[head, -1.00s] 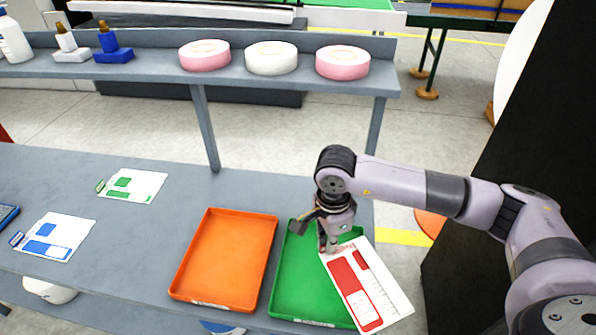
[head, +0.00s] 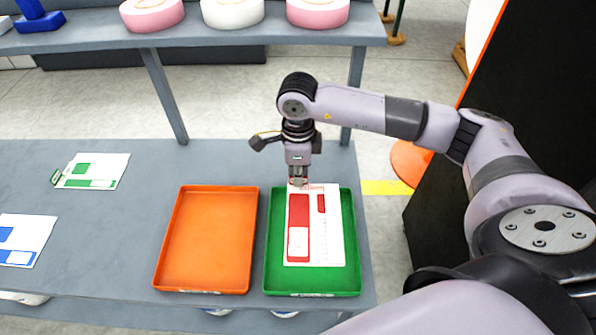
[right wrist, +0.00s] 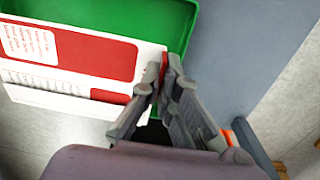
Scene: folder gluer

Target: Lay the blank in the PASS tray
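The blank, a white card with red panels (head: 328,235), is over the green tray (head: 352,280), roughly lined up with its sides. My right gripper (head: 298,182) is shut on the blank's far edge. In the right wrist view the fingertips (right wrist: 165,75) pinch the edge of the blank (right wrist: 85,58), with the green tray (right wrist: 160,15) behind it. I cannot tell whether the blank touches the tray floor. The label on the tray's front is too small to read. My left gripper is not in view.
An empty orange tray (head: 208,240) stands just left of the green one. A green-printed blank (head: 93,170) and a blue-printed blank (head: 25,238) lie on the grey table at left. A shelf (head: 200,36) with tape rolls runs along the back.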

